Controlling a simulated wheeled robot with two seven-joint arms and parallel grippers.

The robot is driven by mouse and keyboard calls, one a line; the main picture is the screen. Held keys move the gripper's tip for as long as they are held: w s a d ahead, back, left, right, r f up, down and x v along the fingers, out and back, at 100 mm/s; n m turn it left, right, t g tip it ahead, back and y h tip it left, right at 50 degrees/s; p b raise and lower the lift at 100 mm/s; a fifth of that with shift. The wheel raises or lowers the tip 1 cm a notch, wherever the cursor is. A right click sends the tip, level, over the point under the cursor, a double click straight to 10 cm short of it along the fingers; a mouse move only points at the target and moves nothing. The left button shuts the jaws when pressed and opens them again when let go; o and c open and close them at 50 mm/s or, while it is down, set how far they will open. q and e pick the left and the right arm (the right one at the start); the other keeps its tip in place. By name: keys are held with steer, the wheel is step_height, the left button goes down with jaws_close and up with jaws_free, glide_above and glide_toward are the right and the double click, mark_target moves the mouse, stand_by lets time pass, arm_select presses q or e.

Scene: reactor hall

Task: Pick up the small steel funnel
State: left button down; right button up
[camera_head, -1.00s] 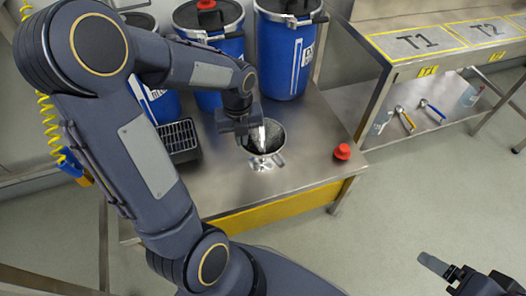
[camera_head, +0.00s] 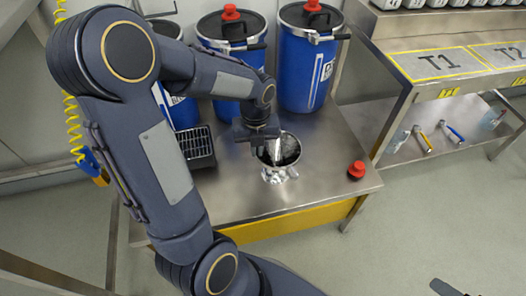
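The small steel funnel (camera_head: 281,172) is on the steel table (camera_head: 235,200), near its front edge. Its wide round mouth faces up and towards me, and its inside looks dark. My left gripper (camera_head: 275,155) points down at the funnel's mouth, with the fingers at or inside its left rim. The fingers overlap in this view, so I cannot tell whether they are open or shut or touch the funnel. Of my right gripper, only a dark tip (camera_head: 448,288) shows at the bottom right edge.
Blue drums (camera_head: 308,75) with black lids stand behind the funnel. A black grated tray (camera_head: 197,146) is left of it, and a red cap (camera_head: 356,170) lies at the table's right corner. A steel bench marked T1 (camera_head: 436,62) stands at the right, with tools on its lower shelf.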

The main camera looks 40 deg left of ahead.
arm_select(q)
steer(key=shift+r+p, duration=0.3)
steer(key=shift+r, duration=0.3)
step_height(320, 180, up, 2)
steer(key=shift+p, duration=0.45)
steer(key=s+d+r+p, duration=0.5)
steer(key=s+d+r, duration=0.2)
steer(key=d, duration=0.5)
steer(key=shift+r, duration=1.3)
steer(key=shift+w+r+p, duration=0.1)
steer(key=shift+p, duration=0.25)
